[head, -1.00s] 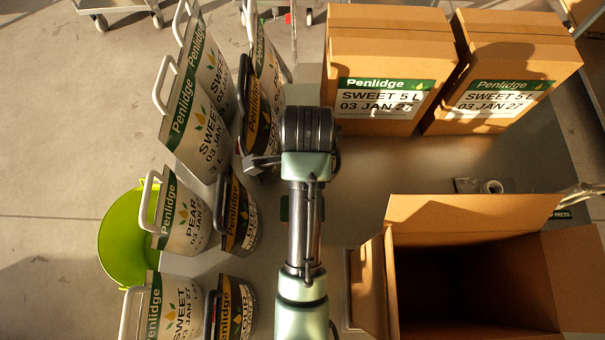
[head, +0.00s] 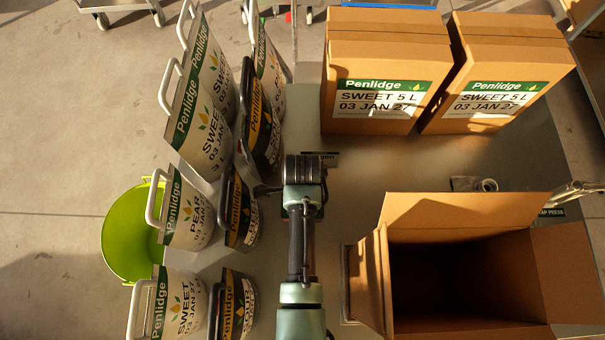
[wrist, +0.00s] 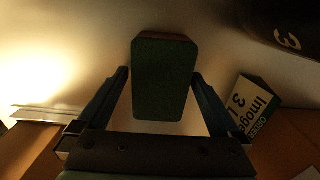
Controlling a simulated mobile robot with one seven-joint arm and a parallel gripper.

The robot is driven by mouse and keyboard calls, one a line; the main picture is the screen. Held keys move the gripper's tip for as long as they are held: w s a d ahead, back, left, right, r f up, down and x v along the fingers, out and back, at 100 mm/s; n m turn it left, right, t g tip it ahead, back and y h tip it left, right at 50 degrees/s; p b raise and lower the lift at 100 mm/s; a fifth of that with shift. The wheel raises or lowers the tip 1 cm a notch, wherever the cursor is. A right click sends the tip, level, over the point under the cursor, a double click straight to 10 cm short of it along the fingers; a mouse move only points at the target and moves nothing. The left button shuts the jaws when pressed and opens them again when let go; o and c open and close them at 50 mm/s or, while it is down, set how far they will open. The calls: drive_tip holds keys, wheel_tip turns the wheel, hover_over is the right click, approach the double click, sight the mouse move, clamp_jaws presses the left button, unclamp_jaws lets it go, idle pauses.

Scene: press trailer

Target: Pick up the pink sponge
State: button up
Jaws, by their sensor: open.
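In the wrist view a block with a dark green face (wrist: 163,85) and a narrow reddish-brown side at its top edge lies on the pale surface; it looks like the sponge, though its pink is dull in the shade. My gripper (wrist: 160,75) is open, with one finger on each side of the block and a gap showing at both. I cannot tell how far above the block the fingers are. In the head view my arm covers most of this spot, and the fingers are hidden.
Several labelled pouches (head: 200,125) stand left of my arm, close to it. An open cardboard box (head: 470,212) is at the right, with closed boxes (head: 378,65) behind. A green bucket (head: 125,235) stands far left. An "Imogen" card (wrist: 253,108) is beside my right finger.

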drive_tip(key=shift+f, duration=0.2)
drive_tip(key=c, duration=1.3)
wheel_tip(320, 180, up, 10)
drive_tip(key=shift+r+b, duration=0.1)
drive_tip(key=shift+b, duration=0.3)
